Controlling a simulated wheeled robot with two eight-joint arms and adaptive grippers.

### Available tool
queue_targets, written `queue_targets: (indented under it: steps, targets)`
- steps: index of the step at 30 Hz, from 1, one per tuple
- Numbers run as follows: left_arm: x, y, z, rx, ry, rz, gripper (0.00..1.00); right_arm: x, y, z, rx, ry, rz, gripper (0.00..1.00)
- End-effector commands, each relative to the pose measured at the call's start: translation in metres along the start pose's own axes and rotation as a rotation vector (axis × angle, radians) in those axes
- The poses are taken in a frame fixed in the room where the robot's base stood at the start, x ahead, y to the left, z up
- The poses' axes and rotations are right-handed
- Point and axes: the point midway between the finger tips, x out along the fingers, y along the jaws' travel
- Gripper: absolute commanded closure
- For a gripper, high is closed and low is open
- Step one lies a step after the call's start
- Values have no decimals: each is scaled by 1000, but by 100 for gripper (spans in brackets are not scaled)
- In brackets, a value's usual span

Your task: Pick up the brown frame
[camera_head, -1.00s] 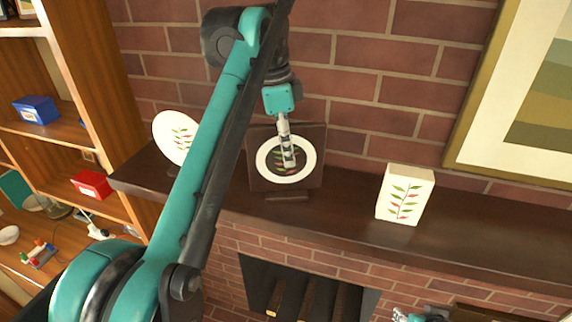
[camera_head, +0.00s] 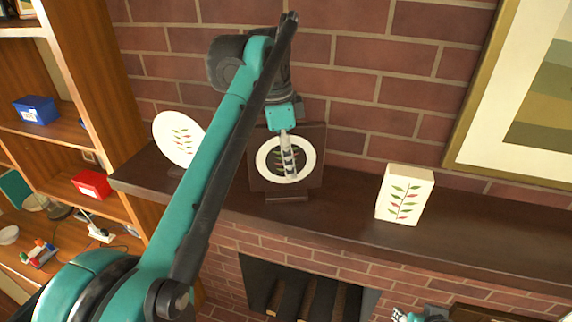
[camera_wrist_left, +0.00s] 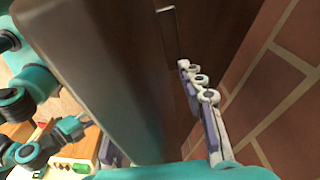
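The brown frame (camera_head: 314,183) is a dark square plaque with a white ring around a leaf picture. It stands upright on the mantel against the brick wall. My left gripper (camera_head: 290,176) points down in front of it and hides part of the ring and picture. Whether it touches the frame is unclear.
The dark mantel (camera_head: 480,222) is clear between the frame and a white leaf-print block (camera_head: 405,195). A white oval leaf plate (camera_head: 176,135) stands left of the frame, partly behind my left arm. A wooden shelf (camera_head: 70,130) stands at the left. A large picture (camera_head: 530,100) hangs at the right.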

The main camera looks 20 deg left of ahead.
Motion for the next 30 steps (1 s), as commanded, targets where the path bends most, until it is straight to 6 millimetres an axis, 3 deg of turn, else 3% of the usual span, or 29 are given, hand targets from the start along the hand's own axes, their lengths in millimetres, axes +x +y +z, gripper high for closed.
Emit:
queue_targets:
  steps: [8,13,25,30]
  targets:
    - [0,0,0,0,0,0,60,0,0,0,0,0,0,61]
    - [0,0,0,0,0,0,100,0,0,0,0,0,0,61]
    - [-1,0,0,0,0,0,100,0,0,0,0,0,0,61]
    - [-14,-1,-2,0,0,0,100,0,0,0,0,0,0,61]
